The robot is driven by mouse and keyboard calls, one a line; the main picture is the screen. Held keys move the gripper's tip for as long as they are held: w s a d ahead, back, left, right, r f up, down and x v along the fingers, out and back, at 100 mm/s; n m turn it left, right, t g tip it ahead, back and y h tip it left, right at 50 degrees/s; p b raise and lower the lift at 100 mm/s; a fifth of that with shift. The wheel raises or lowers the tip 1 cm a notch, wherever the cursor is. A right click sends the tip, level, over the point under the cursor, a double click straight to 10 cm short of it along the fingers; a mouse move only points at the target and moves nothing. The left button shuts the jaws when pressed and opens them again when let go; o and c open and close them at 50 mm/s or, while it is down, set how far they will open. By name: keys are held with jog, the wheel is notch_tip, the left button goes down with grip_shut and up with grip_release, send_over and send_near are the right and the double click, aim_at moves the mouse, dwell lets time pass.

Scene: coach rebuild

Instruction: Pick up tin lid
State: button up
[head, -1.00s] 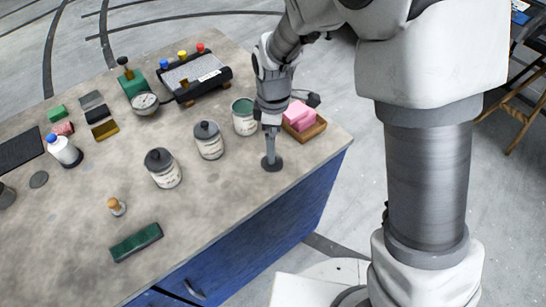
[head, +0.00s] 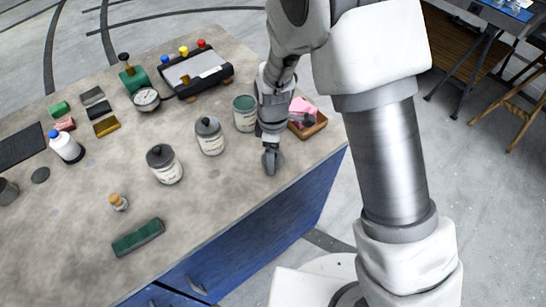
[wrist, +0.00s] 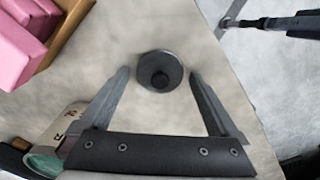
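The tin lid (wrist: 173,62) is a dark grey round disc with a black knob on top, lying on the table near its edge in the wrist view. My gripper (wrist: 160,74) is open, with one finger to each side of the lid and bare table showing between. In the head view my gripper (head: 271,160) points down at the table near the right edge and mostly hides the lid. An uncovered tin with green inside (head: 245,113) stands just behind-left of my gripper.
A wooden tray (head: 314,127) with pink blocks stands close on the right. Two lidded tins (head: 209,138) (head: 164,166) stand to the left. A green block (head: 138,238) and small wooden-topped piece (head: 118,203) lie in front-left. The table front by my gripper is clear.

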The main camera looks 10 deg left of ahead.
jog(key=c, duration=1.1)
jog(key=shift+c, duration=0.2)
